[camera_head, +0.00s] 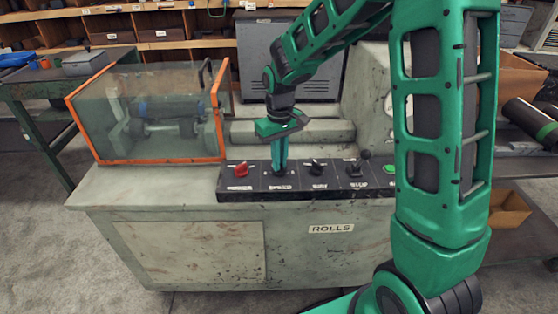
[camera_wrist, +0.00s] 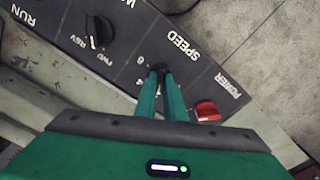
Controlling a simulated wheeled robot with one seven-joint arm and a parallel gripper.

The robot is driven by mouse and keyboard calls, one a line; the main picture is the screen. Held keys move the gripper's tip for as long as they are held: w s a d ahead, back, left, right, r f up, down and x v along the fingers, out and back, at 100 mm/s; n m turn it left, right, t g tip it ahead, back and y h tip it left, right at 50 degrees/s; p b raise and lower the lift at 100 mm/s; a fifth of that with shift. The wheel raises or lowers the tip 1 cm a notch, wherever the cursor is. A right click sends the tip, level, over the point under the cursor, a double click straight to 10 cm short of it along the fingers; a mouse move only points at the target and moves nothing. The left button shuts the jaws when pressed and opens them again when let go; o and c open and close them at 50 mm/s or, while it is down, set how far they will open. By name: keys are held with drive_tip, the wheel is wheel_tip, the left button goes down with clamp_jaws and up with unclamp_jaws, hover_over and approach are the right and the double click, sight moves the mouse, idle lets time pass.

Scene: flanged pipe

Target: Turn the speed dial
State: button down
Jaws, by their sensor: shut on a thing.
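The speed dial (camera_wrist: 159,67) is a small dark knob beside the SPEED label on the black control panel (camera_head: 335,188). In the wrist view my gripper (camera_wrist: 161,72) points down at it, with both green fingers close together and their tips shut on the dial. The fingers hide much of the knob, and its pointer cannot be read. In the head view my gripper (camera_head: 280,172) stands upright over the panel, between the red power knob (camera_head: 241,170) and a black knob (camera_head: 317,166), and covers the dial.
The red power knob (camera_wrist: 207,111) is close beside my fingers in the wrist view. A black FWD/REV selector (camera_wrist: 98,31) is on the other side. A lever (camera_head: 360,163) and a green button (camera_head: 389,169) are further right. An orange-framed guard (camera_head: 150,112) stands left.

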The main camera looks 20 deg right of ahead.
drive_tip(key=shift+w+r, duration=0.1)
drive_tip(key=shift+w, duration=0.05)
drive_tip(key=c, duration=1.9)
unclamp_jaws()
drive_tip(key=shift+o, duration=0.3)
wheel_tip(320, 180, up, 11)
drive_tip(key=shift+f, duration=0.2)
